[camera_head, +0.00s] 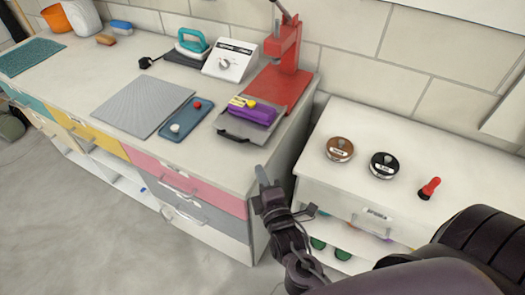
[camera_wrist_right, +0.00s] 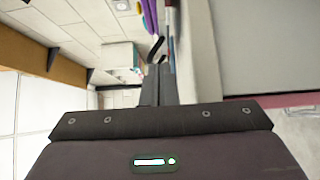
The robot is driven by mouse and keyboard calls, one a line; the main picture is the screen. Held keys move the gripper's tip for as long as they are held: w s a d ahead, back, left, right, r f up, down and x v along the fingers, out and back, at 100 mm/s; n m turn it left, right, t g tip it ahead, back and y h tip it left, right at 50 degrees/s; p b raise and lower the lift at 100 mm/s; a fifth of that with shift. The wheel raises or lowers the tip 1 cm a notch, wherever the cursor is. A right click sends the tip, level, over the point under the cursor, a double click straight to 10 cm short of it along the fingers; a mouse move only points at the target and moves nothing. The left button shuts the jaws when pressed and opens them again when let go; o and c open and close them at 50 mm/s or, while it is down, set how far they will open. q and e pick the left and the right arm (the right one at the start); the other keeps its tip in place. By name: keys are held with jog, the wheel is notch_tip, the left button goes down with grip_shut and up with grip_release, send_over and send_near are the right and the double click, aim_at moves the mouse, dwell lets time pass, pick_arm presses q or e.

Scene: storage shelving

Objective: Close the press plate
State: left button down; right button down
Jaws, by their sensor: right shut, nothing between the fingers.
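The red press (camera_head: 284,62) stands at the right end of the long counter. Its grey press plate (camera_head: 262,138) extends out in front of it toward the counter's front edge, with a black handle (camera_head: 232,136) on the near side. A purple block with a yellow piece on top (camera_head: 250,112) lies on the plate. My right gripper (camera_head: 263,175) is shut and empty, below and in front of the plate, apart from it. In the right wrist view its fingers (camera_wrist_right: 158,82) point toward a black bar, likely the handle (camera_wrist_right: 156,47). My left gripper is out of view.
A blue tray (camera_head: 172,140) with a red and a white knob and a grey ribbed mat (camera_head: 143,104) lie left of the plate. A lower white cabinet (camera_head: 330,180) with two round tins and a red-handled stamp stands right, beyond a narrow gap.

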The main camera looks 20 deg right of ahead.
aim_at(280, 119)
jog(key=w, duration=0.4)
jog(key=shift+d+r+p, duration=0.15)
jog(key=shift+p, duration=0.15)
jog(key=w+d+p, duration=0.1)
jog(key=w+d, duration=0.1)
jog(key=shift+w+d, duration=0.1)
jog(key=shift+d, duration=0.25)
jog(key=shift+w+d, duration=0.2)
jog(key=shift+d, duration=0.1)
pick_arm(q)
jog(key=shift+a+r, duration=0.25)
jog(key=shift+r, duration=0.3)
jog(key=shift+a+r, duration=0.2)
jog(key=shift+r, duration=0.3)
pick_arm(e)
jog(key=shift+f, duration=0.2)
